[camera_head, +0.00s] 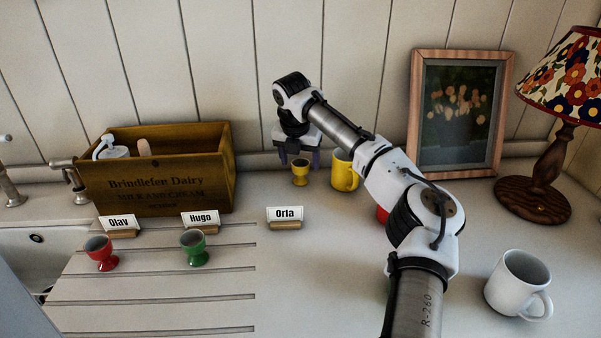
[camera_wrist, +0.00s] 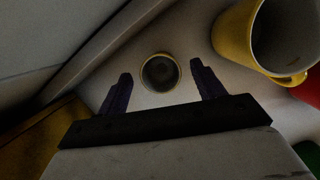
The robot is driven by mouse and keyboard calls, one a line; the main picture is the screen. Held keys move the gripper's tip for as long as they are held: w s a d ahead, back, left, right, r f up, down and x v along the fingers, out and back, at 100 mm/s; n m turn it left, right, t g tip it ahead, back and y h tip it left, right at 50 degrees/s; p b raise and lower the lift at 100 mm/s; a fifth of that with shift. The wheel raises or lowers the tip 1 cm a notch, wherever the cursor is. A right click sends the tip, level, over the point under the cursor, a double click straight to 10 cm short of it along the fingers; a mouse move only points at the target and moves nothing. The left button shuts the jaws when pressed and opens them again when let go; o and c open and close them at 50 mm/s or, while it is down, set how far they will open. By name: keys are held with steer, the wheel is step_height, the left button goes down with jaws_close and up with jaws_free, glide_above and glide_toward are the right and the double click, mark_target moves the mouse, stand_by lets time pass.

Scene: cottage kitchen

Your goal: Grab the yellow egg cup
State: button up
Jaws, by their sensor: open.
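The yellow egg cup (camera_head: 300,172) stands upright on the counter near the back wall, left of the yellow mug. In the wrist view I look down on its round dark opening (camera_wrist: 160,72), with its yellow rim around it. My gripper (camera_head: 299,160) is over and just behind the egg cup in the head view. Its two dark fingers (camera_wrist: 160,88) are spread and empty in the wrist view. The egg cup lies between and a little beyond the fingertips, with clear gaps on both sides. Whether the fingers are at its height I cannot tell.
The yellow mug (camera_head: 344,172) stands close on the right; it looms in the wrist view (camera_wrist: 238,42). A wooden dairy crate (camera_head: 170,190) is on the left. Red (camera_head: 101,253) and green (camera_head: 194,247) egg cups stand by name cards. A white mug (camera_head: 519,284) is front right.

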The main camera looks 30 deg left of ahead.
mark_target(301, 170)
steer(key=p+x, duration=0.1)
steer(key=x, duration=0.3)
steer(key=shift+f, duration=0.1)
steer(key=shift+c, duration=0.5)
steer(key=c, duration=1)
